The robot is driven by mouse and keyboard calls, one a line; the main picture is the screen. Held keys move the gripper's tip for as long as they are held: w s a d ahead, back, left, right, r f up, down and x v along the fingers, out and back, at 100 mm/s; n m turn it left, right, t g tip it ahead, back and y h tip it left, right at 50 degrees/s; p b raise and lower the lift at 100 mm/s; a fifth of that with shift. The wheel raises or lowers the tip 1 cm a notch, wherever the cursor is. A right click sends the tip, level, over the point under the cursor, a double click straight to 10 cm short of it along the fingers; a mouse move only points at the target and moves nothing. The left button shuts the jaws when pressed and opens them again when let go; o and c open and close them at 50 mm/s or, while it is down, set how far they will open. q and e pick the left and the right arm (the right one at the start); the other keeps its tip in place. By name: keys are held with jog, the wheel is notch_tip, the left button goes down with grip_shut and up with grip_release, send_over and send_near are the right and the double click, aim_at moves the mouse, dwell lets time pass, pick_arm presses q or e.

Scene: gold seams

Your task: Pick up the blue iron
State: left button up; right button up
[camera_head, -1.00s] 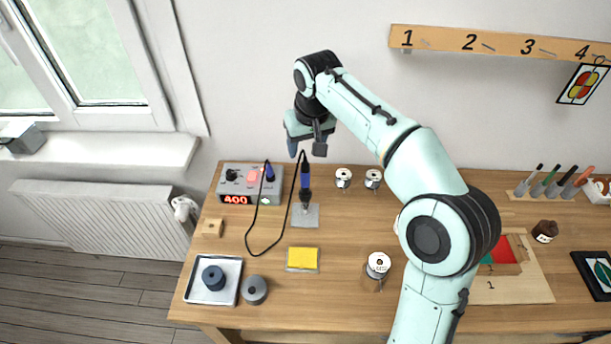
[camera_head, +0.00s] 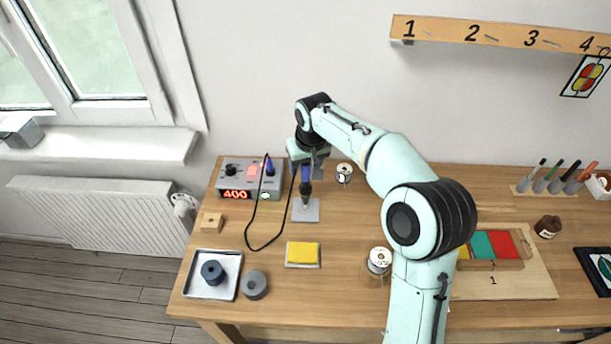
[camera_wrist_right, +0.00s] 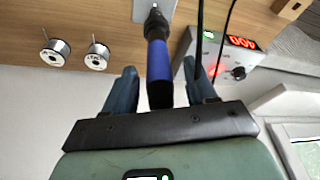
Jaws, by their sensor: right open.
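The blue iron (camera_head: 306,187) stands upright in its holder on a grey metal plate (camera_head: 312,213) at the back of the bench. Its blue handle (camera_wrist_right: 159,65) shows in the right wrist view, between the two fingers. A black cord runs from the iron to the control box (camera_head: 237,181), whose display reads 400. My right gripper (camera_head: 306,168) is at the top of the iron, its fingers apart on either side of the handle. In the right wrist view my right gripper (camera_wrist_right: 160,88) is open, with gaps beside the handle. My left gripper is not in view.
A solder spool (camera_head: 344,174) stands close right of the iron. A numbered rail (camera_head: 500,36) is on the wall.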

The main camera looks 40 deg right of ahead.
grip_shut()
jog(key=shift+r, duration=0.2)
